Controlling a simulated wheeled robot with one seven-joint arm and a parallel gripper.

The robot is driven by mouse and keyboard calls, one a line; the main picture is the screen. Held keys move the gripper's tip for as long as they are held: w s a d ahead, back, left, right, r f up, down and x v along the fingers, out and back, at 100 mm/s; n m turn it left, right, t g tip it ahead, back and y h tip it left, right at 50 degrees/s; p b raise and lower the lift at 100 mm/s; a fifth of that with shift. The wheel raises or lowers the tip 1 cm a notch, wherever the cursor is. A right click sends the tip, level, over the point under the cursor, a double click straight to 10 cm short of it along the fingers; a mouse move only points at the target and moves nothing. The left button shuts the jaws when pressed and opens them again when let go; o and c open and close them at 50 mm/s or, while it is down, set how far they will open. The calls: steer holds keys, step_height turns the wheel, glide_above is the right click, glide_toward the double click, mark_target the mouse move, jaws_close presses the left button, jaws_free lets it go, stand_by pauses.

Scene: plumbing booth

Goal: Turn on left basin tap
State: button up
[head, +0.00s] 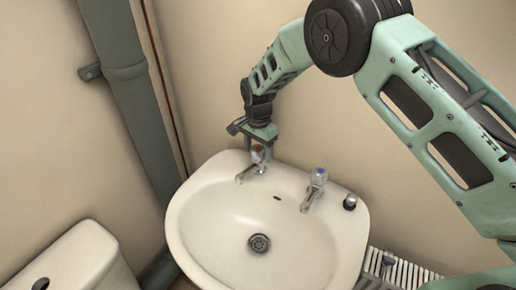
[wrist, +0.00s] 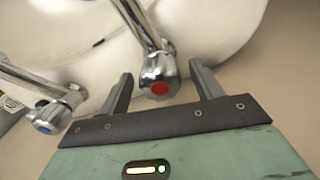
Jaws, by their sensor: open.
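The left basin tap (head: 257,158) stands at the back left of the white basin (head: 215,239), with a chrome spout and a red-marked knob. In the wrist view this red-marked tap knob (wrist: 159,77) lies between the two fingers of my gripper (wrist: 160,85). The fingers are open, with a gap visible on each side of the knob. In the head view my gripper (head: 259,143) comes down from above over the left tap and partly hides its knob. The right tap (head: 315,188) has a blue-marked knob, which shows at the left of the wrist view (wrist: 46,118).
A small dark-topped fitting (head: 350,202) sits on the basin rim right of the right tap. A grey pipe (head: 127,95) runs down the wall at left. A toilet cistern (head: 75,262) is at the lower left, and a white radiator (head: 400,268) at the lower right.

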steer(key=c, duration=1)
steer(key=shift+f+n, duration=0.1)
steer(key=shift+n, duration=0.2)
steer(key=n+b, duration=0.1)
steer(key=n, duration=0.2)
steer(key=shift+n+b, duration=0.35)
steer(key=shift+n, duration=0.05)
steer(key=n+b, duration=0.1)
steer(key=n, duration=0.4)
steer(key=n+b, duration=0.1)
steer(key=n, duration=0.6)
steer(key=shift+n, duration=0.3)
steer(key=n, duration=0.6)
